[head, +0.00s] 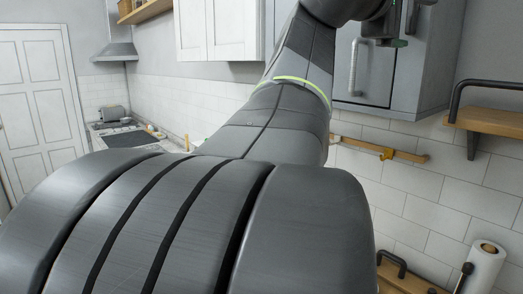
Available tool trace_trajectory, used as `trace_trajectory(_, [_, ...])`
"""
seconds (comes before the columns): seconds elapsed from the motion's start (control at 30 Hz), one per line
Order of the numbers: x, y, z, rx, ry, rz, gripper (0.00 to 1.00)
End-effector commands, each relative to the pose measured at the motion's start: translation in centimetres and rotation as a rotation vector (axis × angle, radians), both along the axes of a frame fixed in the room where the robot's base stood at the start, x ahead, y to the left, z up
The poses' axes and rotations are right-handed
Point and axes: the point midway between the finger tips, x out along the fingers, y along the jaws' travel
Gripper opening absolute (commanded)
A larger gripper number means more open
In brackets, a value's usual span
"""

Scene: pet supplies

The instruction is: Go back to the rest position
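My dark grey arm with a light green ring fills the middle of the head view and rises towards the top edge. At its far end, a small dark piece with green marks (398,42) shows in front of the grey wall cabinet; it seems to be part of my gripper. The rest is cut off by the top edge. I cannot make out fingertips or whether it holds anything. My own body covers the lower left and middle and hides what is below.
A grey wall cabinet (363,75) is behind the arm's far end. A wooden shelf with a black rail (497,122) is at right, and a paper towel roll (484,268) is at lower right. A hob (124,138) under a hood (116,50) and a white door (38,95) are at left.

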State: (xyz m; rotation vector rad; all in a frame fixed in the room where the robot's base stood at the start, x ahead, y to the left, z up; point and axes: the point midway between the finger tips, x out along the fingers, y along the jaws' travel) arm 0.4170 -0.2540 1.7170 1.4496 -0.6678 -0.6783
Motion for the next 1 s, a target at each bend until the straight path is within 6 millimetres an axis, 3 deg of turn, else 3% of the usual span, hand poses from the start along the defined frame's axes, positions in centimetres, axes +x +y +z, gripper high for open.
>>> trace_trajectory(0.2, [-2.4, 3.0, -0.2, -0.001, -0.001, 0.005, 0.95])
trace_trajectory(0.6, [-5.8, 6.9, -0.2, -0.001, 0.0, 0.004, 0.95])
trace_trajectory(0.87, [-7.4, 8.6, -0.2, 0.0, 0.0, 0.003, 0.95])
trace_trajectory(1.0, [-6.4, 7.4, 0.0, 0.0, 0.004, -0.005, 0.95])
